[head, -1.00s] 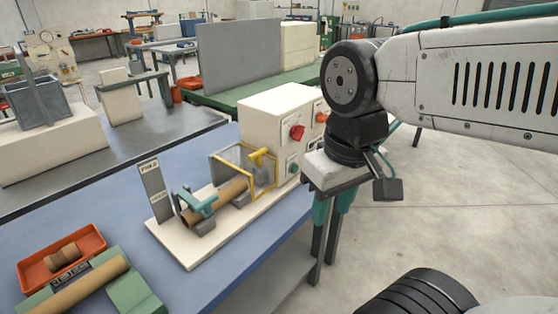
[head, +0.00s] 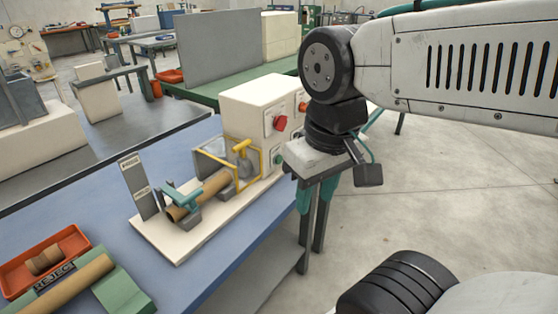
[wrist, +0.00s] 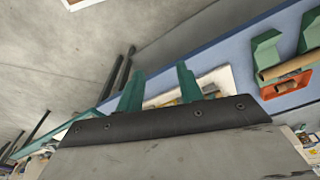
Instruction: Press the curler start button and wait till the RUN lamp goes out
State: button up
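The curler's cream control box (head: 250,95) stands at the back of its base plate on the blue bench. Its panel has a red knob (head: 280,123), a small green button (head: 278,158) and an orange-red round part (head: 303,105), partly hidden by my arm. I cannot tell which part is the RUN lamp or whether it is lit. A brown tube (head: 205,193) lies in the machine, beside a yellow-edged guard (head: 240,165). My gripper (head: 309,205) points down, right of the panel and apart from the button. Its teal fingers stand apart, with nothing between them, in the wrist view (wrist: 158,90).
An orange tray (head: 45,262) holds a short brown roll at the bench's front left. A longer tube (head: 75,283) lies beside it on a green holder. The bench's edge (head: 275,225) runs just left of my gripper. The floor to the right is clear.

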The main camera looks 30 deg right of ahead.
jog(key=shift+c, duration=0.3)
jog(key=c, duration=0.5)
jog(key=shift+d, duration=0.2)
grip_shut()
jog(key=w+d+f+m+y, duration=0.3)
jog(key=w+f+m+y, duration=0.25)
jog(key=f+m, duration=0.2)
jog(key=w+d+f+m+y, duration=0.4)
jog(key=w+f+m+y, duration=0.1)
jog(key=f+m+y, duration=0.25)
jog(key=w+d+f+m+t+h, duration=0.3)
jog(key=w+d+m+t, duration=0.2)
jog(key=d+m+t, duration=0.2)
jog(key=w+d+f+m+t+h, duration=0.3)
jog(key=w+d+f+m+t, duration=0.1)
jog(key=d+m+t, duration=0.4)
jog(key=shift+w+d+f+m+t+h, duration=0.15)
jog(key=shift+w+d+m+t+h, duration=0.2)
jog(key=shift+w+d+m, duration=0.6)
